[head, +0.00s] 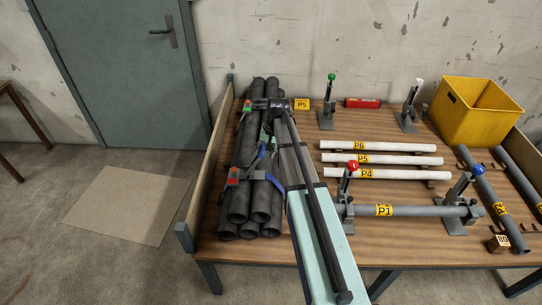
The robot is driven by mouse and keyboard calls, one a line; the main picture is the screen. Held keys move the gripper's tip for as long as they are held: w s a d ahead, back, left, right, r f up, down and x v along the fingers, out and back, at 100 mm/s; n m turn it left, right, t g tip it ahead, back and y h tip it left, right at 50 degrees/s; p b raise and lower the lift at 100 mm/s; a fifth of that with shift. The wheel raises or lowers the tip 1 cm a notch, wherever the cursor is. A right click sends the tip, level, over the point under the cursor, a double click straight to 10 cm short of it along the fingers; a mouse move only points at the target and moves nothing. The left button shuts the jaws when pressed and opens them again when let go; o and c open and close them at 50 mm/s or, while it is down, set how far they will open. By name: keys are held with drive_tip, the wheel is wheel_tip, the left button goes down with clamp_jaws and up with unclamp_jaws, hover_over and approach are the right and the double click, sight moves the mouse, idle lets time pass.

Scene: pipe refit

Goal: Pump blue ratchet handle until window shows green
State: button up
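A bundle of dark grey pipes (240,205) lies on the left of the wooden table, with a ratchet strap device near its front end and another near its back end. The front device has a blue handle (272,181) and a small window (234,174) that looks red. The back device has a window (247,106) that looks green with some red beside it. My pale green arm link reaches up from the bottom to the right side of the bundle. My gripper (266,138) appears small and dark over the bundle, close to the blue handle; its fingers and any contact are unclear.
A long black bar (316,207) slants across my arm. White pipes (380,147) lie to the right, above a clamped grey pipe P1 (412,211) with red and blue knobs. A yellow bin (470,125) stands at the back right.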

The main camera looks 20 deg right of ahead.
drive_tip(key=shift+s+d+f+b, duration=0.25)
drive_tip(key=shift+d+f, duration=0.25)
drive_tip(key=shift+d, duration=0.1)
drive_tip(key=shift+s+d+f+b, duration=0.25)
drive_tip(key=shift+d+f, duration=0.2)
drive_tip(key=shift+d, duration=0.15)
drive_tip(key=shift+w+a+r+p, duration=0.3)
drive_tip(key=shift+a+r, duration=0.2)
drive_tip(key=shift+a, duration=0.1)
drive_tip(key=shift+w+a+r+p, duration=0.2)
drive_tip(key=shift+a+r+p, duration=0.1)
drive_tip(key=shift+a+r, duration=0.25)
drive_tip(key=shift+a, duration=0.15)
